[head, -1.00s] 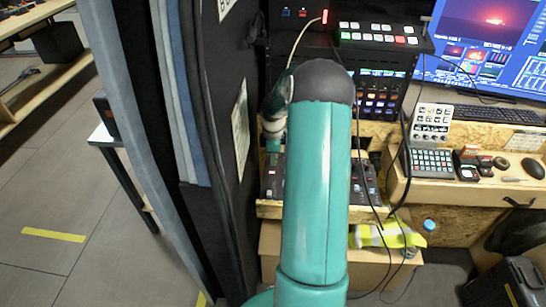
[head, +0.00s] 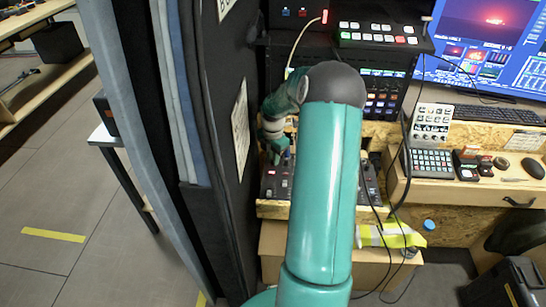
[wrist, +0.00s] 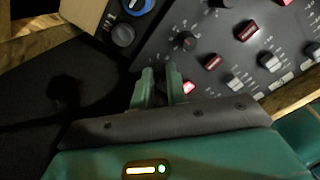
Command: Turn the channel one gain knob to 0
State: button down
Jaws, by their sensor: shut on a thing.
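My gripper (wrist: 161,82) reaches down to the dark mixer panel (wrist: 155,52) in the wrist view, its two green fingers close together around a small dark thing. This is the end place of the knob row, so I take it as the channel one gain knob; the fingers hide nearly all of it, and its pointer cannot be read. A neighbouring knob (wrist: 183,41) with dial marks sits just beyond. In the head view my gripper (head: 277,153) is over the left part of the mixer (head: 274,186).
A dark padded wall (head: 232,160) stands close left of my arm; cables hang at right.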

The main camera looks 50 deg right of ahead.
jog(key=shift+r, duration=0.1)
dwell(0.4)
jog(key=c, duration=1.4)
grip_release()
notch_tip(320, 180, up, 14)
jog(key=shift+f, duration=0.1)
